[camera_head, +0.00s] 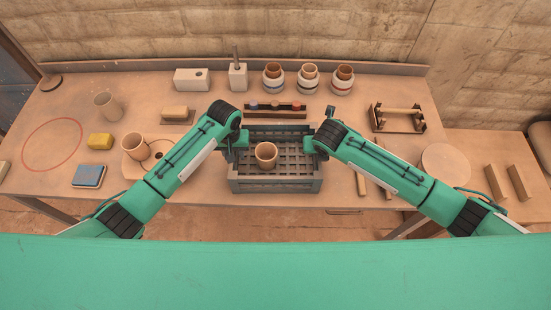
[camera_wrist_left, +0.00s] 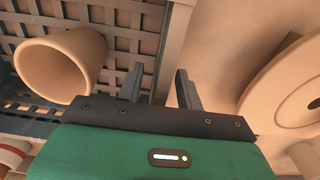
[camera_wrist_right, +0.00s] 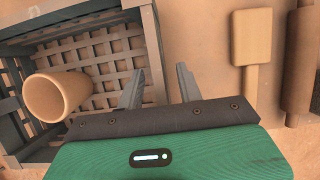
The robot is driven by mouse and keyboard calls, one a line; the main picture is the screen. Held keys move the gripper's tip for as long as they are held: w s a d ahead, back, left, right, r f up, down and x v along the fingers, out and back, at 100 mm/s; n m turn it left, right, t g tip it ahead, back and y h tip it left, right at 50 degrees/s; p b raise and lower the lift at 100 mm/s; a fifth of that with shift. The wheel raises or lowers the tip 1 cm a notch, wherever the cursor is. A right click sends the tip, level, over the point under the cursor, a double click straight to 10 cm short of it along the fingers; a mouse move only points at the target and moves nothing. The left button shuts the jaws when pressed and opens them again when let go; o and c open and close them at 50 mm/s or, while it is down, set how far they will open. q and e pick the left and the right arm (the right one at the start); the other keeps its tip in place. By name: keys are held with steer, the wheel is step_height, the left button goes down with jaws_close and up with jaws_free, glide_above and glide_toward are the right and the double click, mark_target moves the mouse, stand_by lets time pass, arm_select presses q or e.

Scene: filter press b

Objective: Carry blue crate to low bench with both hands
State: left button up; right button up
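The crate (camera_head: 275,186), slatted and dark blue-grey, stands on the workbench in the middle of the head view. A clay cup (camera_head: 265,153) stands inside it. My left gripper (camera_head: 236,148) is at its left side; in the left wrist view the open fingers (camera_wrist_left: 158,86) straddle the crate wall (camera_wrist_left: 172,45), with a gap visible. My right gripper (camera_head: 313,147) is at its right side; in the right wrist view the open fingers (camera_wrist_right: 160,86) straddle the opposite wall (camera_wrist_right: 152,50), also with a gap. A lower surface (camera_head: 470,145), probably the low bench, is at the right.
Two wooden bars (camera_head: 507,182) are on the lower surface. A round disc (camera_head: 445,163) and wooden tools (camera_head: 387,185) lie right of the crate. A rack (camera_head: 275,111) is just behind it. A cup (camera_head: 135,146) on a round plate stands to the left.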

arm_select(q)
jaws_close()
arm_select(e)
jaws_close()
arm_select(q)
steer(key=shift+r, duration=0.1)
arm_select(e)
steer(key=shift+r, duration=0.1)
